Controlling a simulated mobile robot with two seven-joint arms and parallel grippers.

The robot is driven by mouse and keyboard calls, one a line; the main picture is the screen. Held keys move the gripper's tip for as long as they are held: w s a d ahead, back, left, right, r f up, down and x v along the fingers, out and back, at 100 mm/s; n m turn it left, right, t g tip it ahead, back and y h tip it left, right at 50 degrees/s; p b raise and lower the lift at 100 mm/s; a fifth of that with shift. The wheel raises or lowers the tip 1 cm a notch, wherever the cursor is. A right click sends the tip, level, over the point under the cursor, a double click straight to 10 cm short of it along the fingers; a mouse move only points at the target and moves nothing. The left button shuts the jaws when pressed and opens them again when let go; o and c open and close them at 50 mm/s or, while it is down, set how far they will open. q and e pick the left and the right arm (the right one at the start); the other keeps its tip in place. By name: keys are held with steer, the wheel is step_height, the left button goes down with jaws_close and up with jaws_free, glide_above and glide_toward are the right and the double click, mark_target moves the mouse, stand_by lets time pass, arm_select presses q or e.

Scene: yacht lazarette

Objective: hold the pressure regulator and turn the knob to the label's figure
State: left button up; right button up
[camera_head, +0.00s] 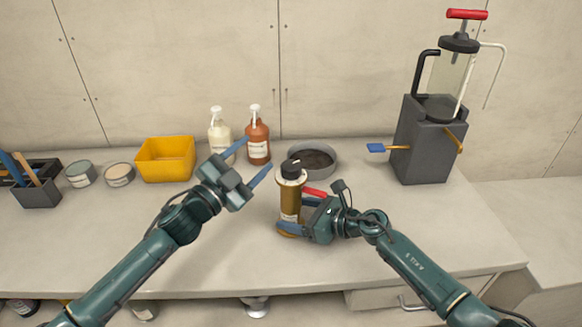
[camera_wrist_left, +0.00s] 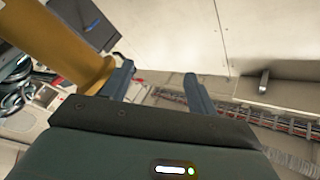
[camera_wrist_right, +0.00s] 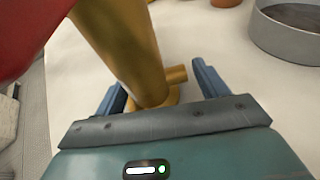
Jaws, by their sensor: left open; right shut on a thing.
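The pressure regulator (camera_head: 290,200) is a brass-coloured upright cylinder with a black knob (camera_head: 291,170) on top. A pale label (camera_head: 289,217) sits low on its front, too small to read. My right gripper (camera_head: 290,229) is shut on the regulator's lower part; the right wrist view shows the brass body (camera_wrist_right: 120,45) between the fingers, with a side stub (camera_wrist_right: 177,74). My left gripper (camera_head: 259,153) is open and empty, up and left of the knob, apart from it. In the left wrist view a brass cylinder (camera_wrist_left: 75,50) lies left of the fingers.
A red part (camera_head: 314,191) shows right of the regulator; its attachment is unclear. Behind stand a grey round pan (camera_head: 326,166), an orange bottle (camera_head: 258,144), a cream bottle (camera_head: 219,137) and a yellow bin (camera_head: 165,166). A dark pump stand (camera_head: 420,155) is at right. The front counter is clear.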

arm_select(q)
steer(key=s+n+t+y, duration=0.1)
steer(key=s+n+y, duration=0.2)
steer(key=s+n, duration=0.3)
steer(key=n+y, duration=0.1)
steer(key=n, duration=0.5)
glide_toward(287, 174)
steer(key=x, duration=1.2)
steer(key=shift+w, duration=0.1)
steer(key=shift+m, duration=0.3)
steer(key=c, duration=1)
